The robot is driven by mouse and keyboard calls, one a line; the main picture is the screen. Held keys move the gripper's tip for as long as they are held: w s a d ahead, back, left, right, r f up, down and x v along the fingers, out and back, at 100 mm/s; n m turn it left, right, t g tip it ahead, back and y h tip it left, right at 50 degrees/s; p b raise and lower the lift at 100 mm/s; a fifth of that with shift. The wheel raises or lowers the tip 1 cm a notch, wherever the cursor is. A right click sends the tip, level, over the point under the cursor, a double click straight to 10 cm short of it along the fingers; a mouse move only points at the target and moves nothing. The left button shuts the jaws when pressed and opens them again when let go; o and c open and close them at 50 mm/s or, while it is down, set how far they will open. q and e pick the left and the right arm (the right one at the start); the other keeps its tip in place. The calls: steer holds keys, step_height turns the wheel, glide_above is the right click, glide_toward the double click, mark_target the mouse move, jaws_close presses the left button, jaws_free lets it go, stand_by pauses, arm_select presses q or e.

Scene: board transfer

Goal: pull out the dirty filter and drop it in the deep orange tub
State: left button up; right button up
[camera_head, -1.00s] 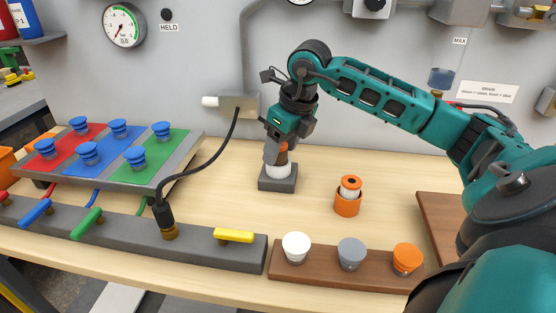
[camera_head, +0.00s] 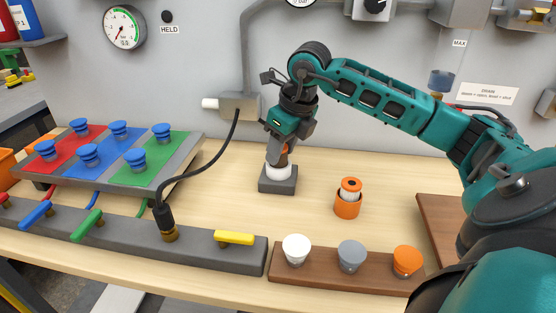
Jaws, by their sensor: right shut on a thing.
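My right gripper (camera_head: 280,157) points down over a small grey block (camera_head: 278,187) with a white round socket (camera_head: 278,172) on it. It is shut on a filter (camera_head: 285,150), of which only a small orange-brown part shows between the fingers. The filter is at the socket; I cannot tell whether it is still seated. Orange bins stand at the left edge, the nearer one (camera_head: 7,167) cut off by the frame; I cannot tell which is the deep tub. My left gripper is not in view.
An orange cup (camera_head: 347,208) holds a white, orange-topped filter (camera_head: 351,189). A wooden strip (camera_head: 325,278) bears white, grey and orange cups. A black cable (camera_head: 202,170) arches left of my gripper. A sloped panel with blue knobs (camera_head: 88,154) and a lever rail (camera_head: 130,235) lie left.

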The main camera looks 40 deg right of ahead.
steer(key=shift+r, duration=0.15)
steer(key=shift+r+p, duration=0.95)
steer(key=shift+r, duration=0.15)
steer(key=shift+r, duration=0.15)
steer(key=shift+r+p, duration=0.45)
steer(key=shift+p, duration=0.05)
steer(key=shift+r, duration=0.1)
steer(key=shift+r+p, duration=1.95)
steer(key=shift+r, duration=0.35)
steer(key=shift+f, duration=0.1)
